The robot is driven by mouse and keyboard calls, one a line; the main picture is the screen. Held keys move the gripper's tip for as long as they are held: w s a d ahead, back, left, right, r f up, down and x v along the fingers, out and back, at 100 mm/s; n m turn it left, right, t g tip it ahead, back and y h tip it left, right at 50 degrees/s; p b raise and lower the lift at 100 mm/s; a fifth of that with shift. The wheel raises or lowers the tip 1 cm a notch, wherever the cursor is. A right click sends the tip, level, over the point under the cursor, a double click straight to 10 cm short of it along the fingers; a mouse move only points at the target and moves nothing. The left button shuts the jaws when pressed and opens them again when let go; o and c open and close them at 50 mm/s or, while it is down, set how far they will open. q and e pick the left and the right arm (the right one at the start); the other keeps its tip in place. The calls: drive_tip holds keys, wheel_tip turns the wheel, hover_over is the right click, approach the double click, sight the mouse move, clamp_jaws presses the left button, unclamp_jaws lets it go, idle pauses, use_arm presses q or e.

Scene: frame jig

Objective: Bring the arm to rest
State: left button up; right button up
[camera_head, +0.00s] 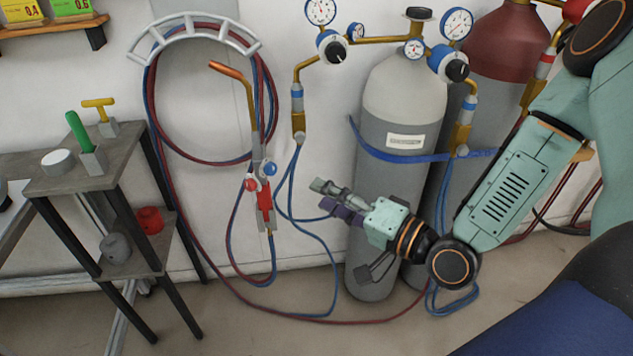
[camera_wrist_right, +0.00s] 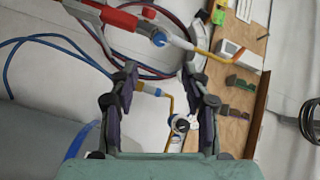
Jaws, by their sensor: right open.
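My right arm comes in from the right in the head view, in front of the gas cylinders. Its gripper (camera_head: 337,199) points left, toward the hanging hoses. In the right wrist view the two fingers of that gripper (camera_wrist_right: 160,105) stand apart with nothing between them; a gauge and brass fitting show in the background beyond. My left gripper is not in either view.
A grey cylinder (camera_head: 405,95) and a dark red one (camera_head: 497,50) stand close behind my right arm. A cutting torch (camera_head: 264,195) and looped hoses hang on the wall at a rack (camera_head: 190,30). A small table (camera_head: 85,175) stands at the left.

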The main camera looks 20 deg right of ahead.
drive_tip(key=s+f+n+g+h, duration=0.2)
drive_tip(key=s+f+g, duration=0.15)
drive_tip(key=f, duration=0.35)
drive_tip(key=s+f+n+g+h, duration=0.2)
drive_tip(key=f+g, duration=0.2)
drive_tip(key=f, duration=0.3)
drive_tip(key=s+f+n+g+h, duration=0.2)
drive_tip(key=s+f+g, duration=0.2)
drive_tip(key=s, duration=0.6)
drive_tip(key=s+f+n+g+h, duration=0.1)
drive_tip(key=s+f+g, duration=0.3)
drive_tip(key=s, duration=0.6)
wheel_tip(320, 180, down, 2)
drive_tip(key=shift+s+d+f+n+h, duration=0.1)
drive_tip(key=shift+s+d+n+h, duration=0.3)
drive_tip(key=shift+n, duration=0.2)
